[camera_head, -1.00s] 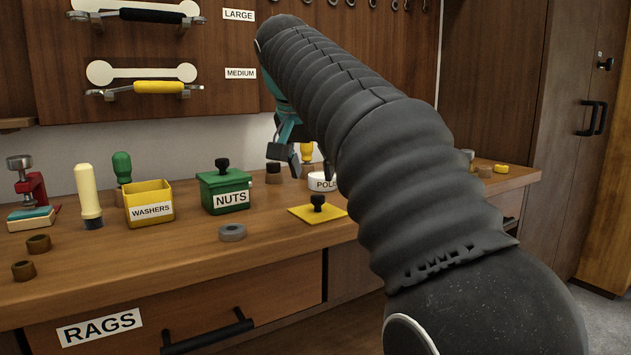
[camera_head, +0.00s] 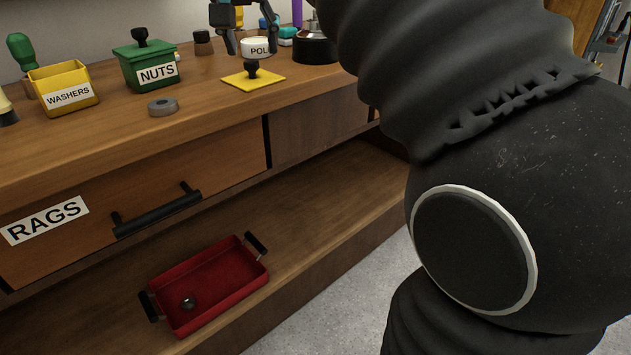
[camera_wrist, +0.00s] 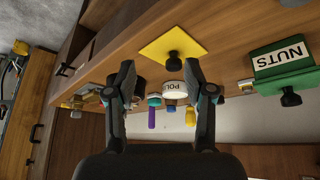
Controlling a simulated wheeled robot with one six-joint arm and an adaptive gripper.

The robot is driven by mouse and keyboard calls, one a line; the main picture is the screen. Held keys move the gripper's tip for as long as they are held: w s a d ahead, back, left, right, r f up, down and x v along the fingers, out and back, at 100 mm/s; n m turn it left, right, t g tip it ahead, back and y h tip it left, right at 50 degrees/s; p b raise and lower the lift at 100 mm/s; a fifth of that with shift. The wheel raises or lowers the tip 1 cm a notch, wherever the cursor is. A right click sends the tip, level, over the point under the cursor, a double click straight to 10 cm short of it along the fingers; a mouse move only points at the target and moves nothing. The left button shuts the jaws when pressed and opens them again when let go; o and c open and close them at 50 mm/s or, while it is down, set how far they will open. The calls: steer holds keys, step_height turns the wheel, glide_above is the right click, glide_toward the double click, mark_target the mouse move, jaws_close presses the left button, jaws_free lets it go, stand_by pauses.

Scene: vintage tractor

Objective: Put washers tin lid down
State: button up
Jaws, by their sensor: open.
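The washers tin (camera_head: 66,90) is a yellow open-topped box with a WASHERS label, upright on the bench at the left in the head view. Its likely lid, a yellow square plate (camera_head: 262,84) with a black knob (camera_head: 252,69), lies flat on the bench, knob up, near the front edge. The lid also shows in the wrist view (camera_wrist: 160,42), with its knob (camera_wrist: 173,62) between the fingers in the picture. My gripper (camera_head: 250,47) is open and empty, above the bench near the lid. Its two fingers (camera_wrist: 158,68) are wide apart in the wrist view.
A green NUTS tin (camera_head: 143,66) with a lid stands between the washers tin and the yellow lid. A grey ring (camera_head: 162,107) lies in front of it. A white POL-labelled tin (camera_head: 256,47) stands behind the yellow lid. A red tray (camera_head: 213,281) sits on the lower shelf.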

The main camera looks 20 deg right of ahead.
steer(key=s+f+n+y, duration=0.1)
steer(key=s+f+n, duration=0.1)
steer(key=s+f, duration=0.8)
steer(key=s+d+f+n+y, duration=0.1)
steer(key=s+f+n, duration=0.1)
steer(key=s+f, duration=0.9)
step_height(320, 180, down, 8)
steer(key=shift+d+r, duration=0.1)
steer(key=shift+d, duration=0.2)
